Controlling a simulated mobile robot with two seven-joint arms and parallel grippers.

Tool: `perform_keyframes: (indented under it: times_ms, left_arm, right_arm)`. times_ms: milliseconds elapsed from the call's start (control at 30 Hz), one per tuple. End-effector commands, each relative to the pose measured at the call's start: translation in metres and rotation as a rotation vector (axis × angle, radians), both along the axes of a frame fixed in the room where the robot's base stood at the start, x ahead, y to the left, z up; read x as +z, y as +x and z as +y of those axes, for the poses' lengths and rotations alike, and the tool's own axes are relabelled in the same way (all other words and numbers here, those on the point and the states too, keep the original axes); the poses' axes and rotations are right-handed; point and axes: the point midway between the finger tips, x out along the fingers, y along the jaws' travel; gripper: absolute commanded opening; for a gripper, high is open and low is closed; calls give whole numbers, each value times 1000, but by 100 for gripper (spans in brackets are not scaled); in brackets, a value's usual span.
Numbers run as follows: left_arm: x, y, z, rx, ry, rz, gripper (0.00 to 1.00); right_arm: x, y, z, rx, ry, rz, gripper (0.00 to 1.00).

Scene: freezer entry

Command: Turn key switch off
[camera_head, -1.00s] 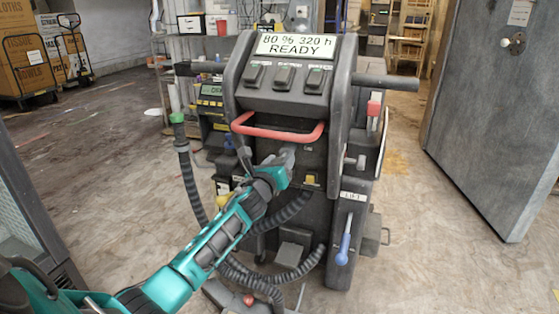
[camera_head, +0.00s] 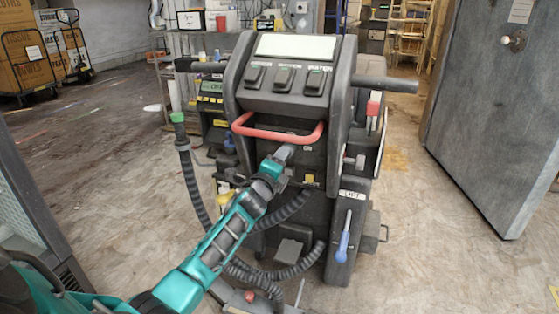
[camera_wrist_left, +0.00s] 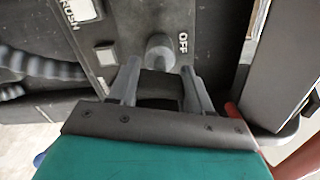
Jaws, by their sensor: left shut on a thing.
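The key switch (camera_wrist_left: 160,50) is a grey knob on the dark front panel of the machine, beside an "OFF" label (camera_wrist_left: 183,43) in the left wrist view. My left gripper (camera_wrist_left: 160,68) has one finger on each side of the knob and is shut on it. In the head view my left gripper (camera_head: 285,153) reaches the panel just below the red handle, and hides the switch there. The machine's top display (camera_head: 296,47) is blank white. My right gripper is not in view.
The red handle (camera_head: 277,134) sticks out just above my left gripper. Dark ribbed hoses (camera_head: 193,180) hang at the machine's left and below my arm. A blue-gripped lever (camera_head: 343,242) is at lower right. A grey door (camera_head: 490,110) stands right; open floor lies between.

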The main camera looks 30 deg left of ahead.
Motion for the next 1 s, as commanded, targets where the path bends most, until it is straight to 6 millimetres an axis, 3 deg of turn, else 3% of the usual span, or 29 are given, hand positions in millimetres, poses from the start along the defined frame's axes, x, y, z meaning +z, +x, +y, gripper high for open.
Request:
perform_keyframes:
  times_ms: [400, 1000]
  left_arm:
    - [0, 0, 0, 0, -253, -60, 18]
    - [-1, 0, 0, -1, -322, -76, 18]
  right_arm:
    - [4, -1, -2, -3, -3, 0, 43]
    - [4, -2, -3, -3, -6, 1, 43]
